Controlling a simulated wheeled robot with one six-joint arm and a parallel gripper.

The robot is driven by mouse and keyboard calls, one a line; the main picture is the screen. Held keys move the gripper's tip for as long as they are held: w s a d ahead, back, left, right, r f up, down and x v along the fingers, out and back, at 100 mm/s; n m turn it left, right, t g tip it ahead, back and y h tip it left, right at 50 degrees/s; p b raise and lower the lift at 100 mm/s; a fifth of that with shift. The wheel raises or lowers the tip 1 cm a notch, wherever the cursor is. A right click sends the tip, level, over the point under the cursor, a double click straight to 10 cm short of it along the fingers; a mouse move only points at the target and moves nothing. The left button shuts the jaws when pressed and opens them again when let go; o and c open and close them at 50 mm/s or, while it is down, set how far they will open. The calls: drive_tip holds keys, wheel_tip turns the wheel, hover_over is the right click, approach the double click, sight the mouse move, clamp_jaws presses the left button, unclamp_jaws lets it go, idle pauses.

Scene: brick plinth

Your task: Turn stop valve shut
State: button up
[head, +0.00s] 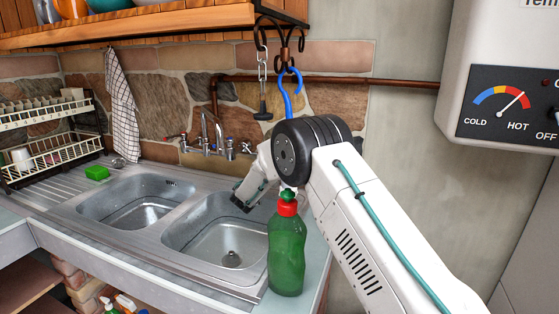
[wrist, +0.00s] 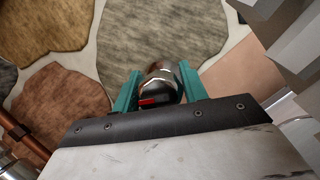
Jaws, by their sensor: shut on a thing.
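The stop valve (wrist: 160,92) shows in the wrist view as a dark rounded part with a red mark and a shiny metal collar behind it. It stands in front of the stone wall. My gripper (wrist: 157,80) has its two teal fingers on either side of the valve, shut on it. The lower part of the valve is hidden behind the dark edge of my gripper. In the head view my arm reaches over the right of the sink, and I cannot make out the fingertips or the valve there.
A green bottle (head: 287,250) with a red cap stands close under my arm, beside the double sink (head: 165,250). Taps (head: 208,140) stand behind the sink. A blue hook (head: 289,92) hangs just above my arm. A copper pipe (head: 400,83) runs along the wall.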

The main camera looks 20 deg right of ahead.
drive_tip(key=shift+n+t, duration=0.3)
drive_tip(key=shift+n, duration=0.7)
drive_tip(key=shift+n+y, duration=0.3)
drive_tip(key=o, duration=0.9)
drive_tip(key=shift+o, duration=0.2)
drive_tip(key=shift+a, duration=0.1)
drive_tip(key=v, duration=0.7)
drive_tip(key=shift+s+f, duration=0.25)
drive_tip(key=shift+s, duration=0.05)
drive_tip(key=shift+a, duration=0.15)
